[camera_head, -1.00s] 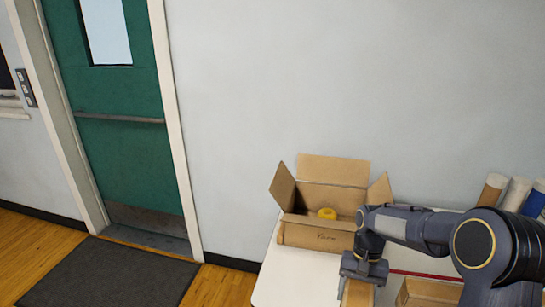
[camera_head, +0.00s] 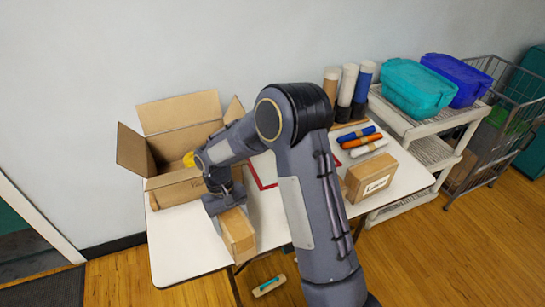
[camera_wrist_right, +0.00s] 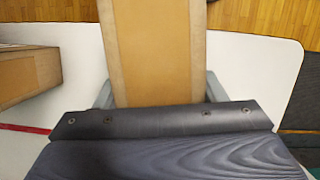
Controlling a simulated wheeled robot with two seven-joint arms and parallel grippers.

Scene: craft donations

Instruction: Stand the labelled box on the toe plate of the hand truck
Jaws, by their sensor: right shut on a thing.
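A closed cardboard box with a white label (camera_head: 375,185) stands on the right part of the white table, apart from my gripper. My right gripper (camera_head: 226,203) is shut on another cardboard box (camera_head: 238,236), by the table's front edge. In the right wrist view this held box (camera_wrist_right: 152,50) sits between the jaws, and part of another box (camera_wrist_right: 25,75) shows at the left. I cannot tell whether the held box rests on the table or carries a label. No hand truck or toe plate shows. My left gripper is not in view.
An open box with a yellow item (camera_head: 189,160) stands at the table's back left. A shelf cart with bins (camera_head: 415,90) and a wire cart (camera_head: 500,120) stand right. A small block (camera_head: 268,286) lies on the floor.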

